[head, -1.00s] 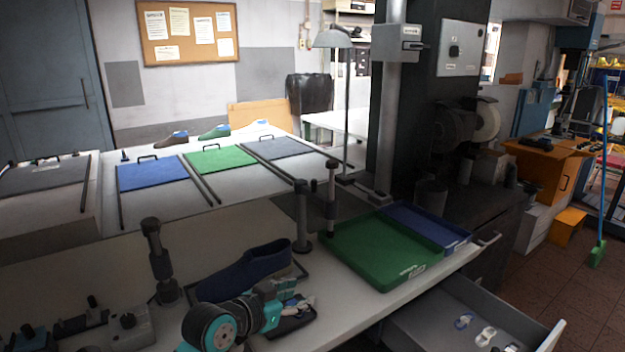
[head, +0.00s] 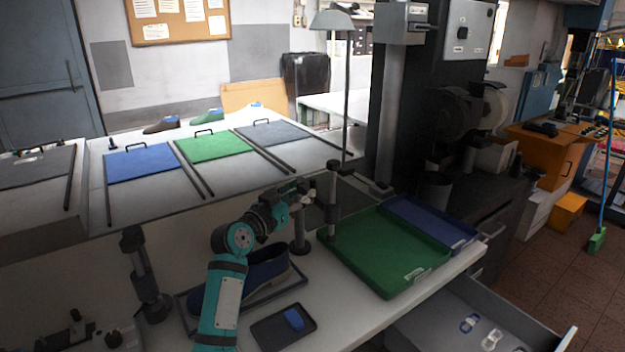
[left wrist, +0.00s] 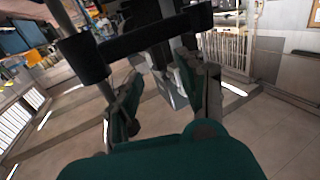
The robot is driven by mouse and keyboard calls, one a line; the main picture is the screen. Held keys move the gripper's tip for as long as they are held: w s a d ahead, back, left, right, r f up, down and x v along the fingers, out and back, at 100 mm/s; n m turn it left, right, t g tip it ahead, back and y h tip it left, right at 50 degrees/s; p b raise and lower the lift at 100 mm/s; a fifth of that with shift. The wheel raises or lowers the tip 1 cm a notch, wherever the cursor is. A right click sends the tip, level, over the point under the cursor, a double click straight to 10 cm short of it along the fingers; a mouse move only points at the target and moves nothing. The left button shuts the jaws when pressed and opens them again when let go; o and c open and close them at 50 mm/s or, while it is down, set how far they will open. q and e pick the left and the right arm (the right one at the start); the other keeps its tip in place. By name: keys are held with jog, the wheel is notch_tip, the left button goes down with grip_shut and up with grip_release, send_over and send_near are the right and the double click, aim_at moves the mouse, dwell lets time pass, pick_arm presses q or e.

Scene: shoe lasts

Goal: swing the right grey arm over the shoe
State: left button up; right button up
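A dark blue shoe (head: 268,267) lies on its side of the bench inside a thin dark frame, partly hidden by my left arm. A dark grey post (head: 300,238) stands at its right end, its top partly covered by my gripper. Another capped post (head: 140,268) stands to the left. My left gripper (head: 300,190) is above and beyond the shoe, at the right post's top; contact is unclear. In the left wrist view, its fingers (left wrist: 165,98) are spread, with a dark bar with thick round ends (left wrist: 140,40) across the view above them. My right gripper is out of view.
A small black tray (head: 270,334) with a blue piece lies in front of the shoe. A green tray (head: 385,252) and a blue tray (head: 430,222) lie to the right. A tall capped post (head: 333,190) stands close to my gripper. An open drawer (head: 450,325) juts out at front right.

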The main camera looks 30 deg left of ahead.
aim_at(311, 185)
pick_arm(q)
jog(key=w, duration=0.4)
jog(key=shift+w+r+p, duration=0.1)
jog(key=shift+w+p, duration=0.2)
jog(key=shift+w, duration=0.65)
jog(key=shift+d, duration=0.1)
jog(key=c, duration=0.3)
grip_shut()
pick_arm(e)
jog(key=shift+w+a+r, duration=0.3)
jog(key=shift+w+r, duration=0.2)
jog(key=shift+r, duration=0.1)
pick_arm(q)
jog(key=shift+f, duration=0.2)
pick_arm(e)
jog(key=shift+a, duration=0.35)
